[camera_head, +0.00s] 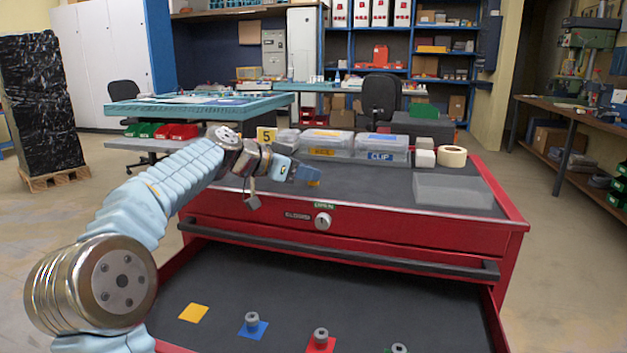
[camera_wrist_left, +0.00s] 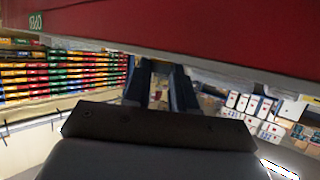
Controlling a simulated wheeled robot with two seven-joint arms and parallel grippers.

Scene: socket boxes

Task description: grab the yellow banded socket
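My left gripper (camera_head: 303,174) reaches in from the left, over the near left part of the cabinet top. Its two dark blue fingers (camera_wrist_left: 160,90) stand apart in the left wrist view, and I make out no socket between them. A small yellow patch (camera_head: 314,183) shows by the fingertips in the head view; it is too small to tell if it is the yellow banded socket. In the open drawer, the yellow square (camera_head: 194,313) is bare. Grey sockets stand on the blue square (camera_head: 253,330) and the red square (camera_head: 320,345). My right gripper is not in view.
The red cabinet (camera_head: 400,245) has its drawer pulled out. A translucent flat tray (camera_head: 453,190) lies at right. The top's middle is clear.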

